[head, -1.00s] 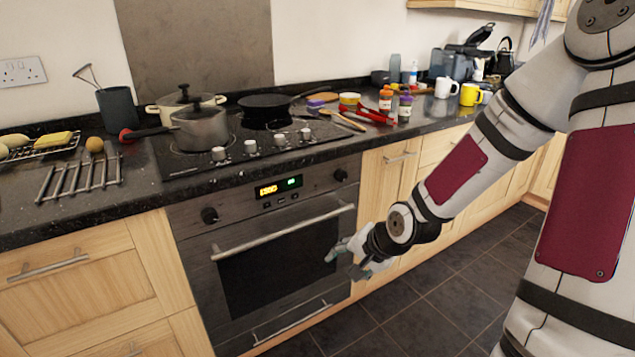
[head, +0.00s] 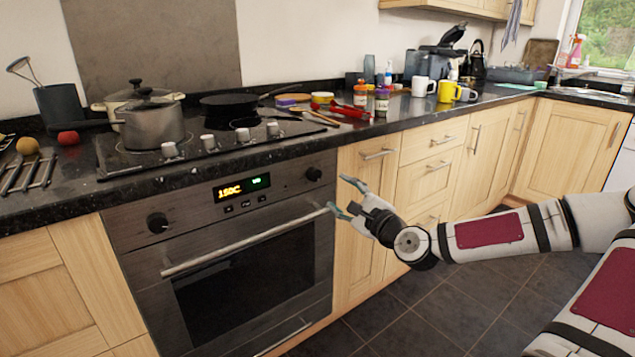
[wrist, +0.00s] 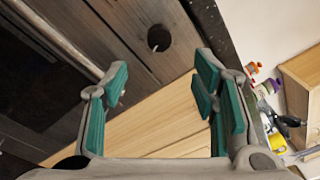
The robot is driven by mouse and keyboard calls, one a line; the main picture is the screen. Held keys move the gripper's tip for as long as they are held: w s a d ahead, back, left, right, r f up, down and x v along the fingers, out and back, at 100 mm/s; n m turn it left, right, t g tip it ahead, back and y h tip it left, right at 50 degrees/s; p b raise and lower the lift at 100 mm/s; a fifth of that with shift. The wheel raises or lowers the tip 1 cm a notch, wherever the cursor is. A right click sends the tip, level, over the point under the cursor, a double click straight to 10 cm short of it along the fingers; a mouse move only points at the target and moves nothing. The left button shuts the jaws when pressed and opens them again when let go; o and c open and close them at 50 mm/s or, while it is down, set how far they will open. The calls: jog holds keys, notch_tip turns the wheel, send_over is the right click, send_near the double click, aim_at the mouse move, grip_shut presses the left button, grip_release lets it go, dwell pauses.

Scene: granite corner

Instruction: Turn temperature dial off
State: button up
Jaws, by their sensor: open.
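The oven front has two round black dials. The left dial (head: 157,222) and the right dial (head: 313,174) sit either side of a lit display (head: 241,187) that appears to read 150C in yellow, with a small green mark. I cannot tell from labels which is the temperature dial. My gripper (head: 345,196) is open and empty, in front of the cabinet just right of the oven, a little lower than the right dial and apart from it. In the wrist view, the right dial (wrist: 159,38) lies beyond the open fingers (wrist: 163,88), with a pale pointer line.
The oven handle bar (head: 250,238) sticks out below the dials, close to my fingertips. The dark worktop edge (head: 230,165) overhangs above. Pots (head: 152,123) and a pan (head: 243,103) stand on the hob. The floor (head: 420,310) in front is clear.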

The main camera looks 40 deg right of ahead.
aim_at(316, 176)
jog(key=w+b, duration=0.1)
jog(key=w, duration=0.2)
jog(key=w+b, duration=0.1)
jog(key=w, duration=0.3)
jog(key=w+b, duration=0.1)
jog(key=w, duration=0.3)
jog(key=shift+w+d, duration=0.25)
jog(key=shift+d, duration=0.15)
jog(key=c, duration=1.2)
